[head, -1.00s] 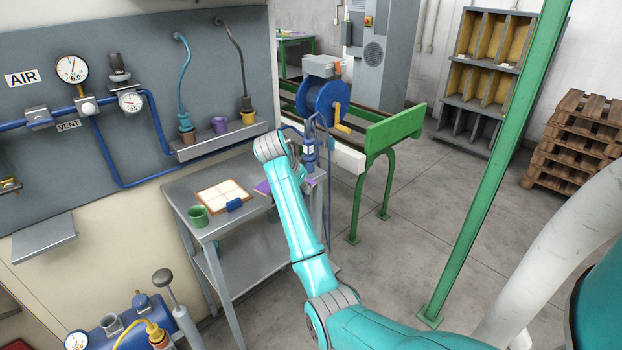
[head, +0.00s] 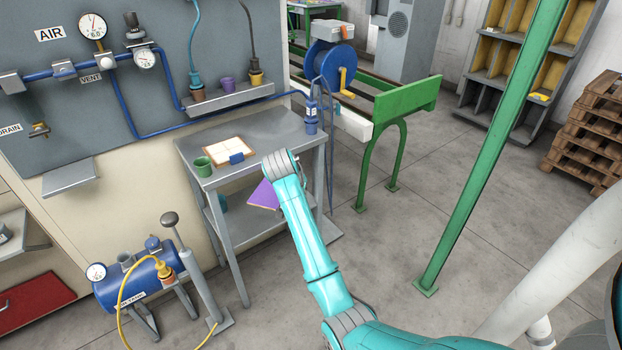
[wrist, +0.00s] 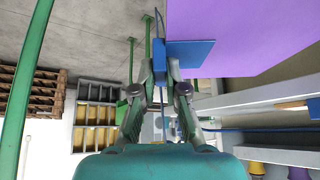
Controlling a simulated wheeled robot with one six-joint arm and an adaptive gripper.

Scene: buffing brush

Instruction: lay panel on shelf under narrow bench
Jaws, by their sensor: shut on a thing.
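My gripper (wrist: 161,68) is shut on the blue grip (wrist: 190,52) of a purple panel (wrist: 240,32) in the wrist view. In the head view the panel (head: 264,196) shows beside my arm, in front of the right part of the narrow bench (head: 262,131). It is tilted and appears lower than the bench top. My arm hides the gripper and part of the panel there. The lower shelf (head: 240,234) is grey, and its visible part is mostly bare. A small teal object (head: 222,202) shows under the top, partly hidden by a leg.
A green post (head: 480,150) stands right. A blue tank (head: 135,285) and hand pump (head: 195,270) stand left. Floor before the bench is clear.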

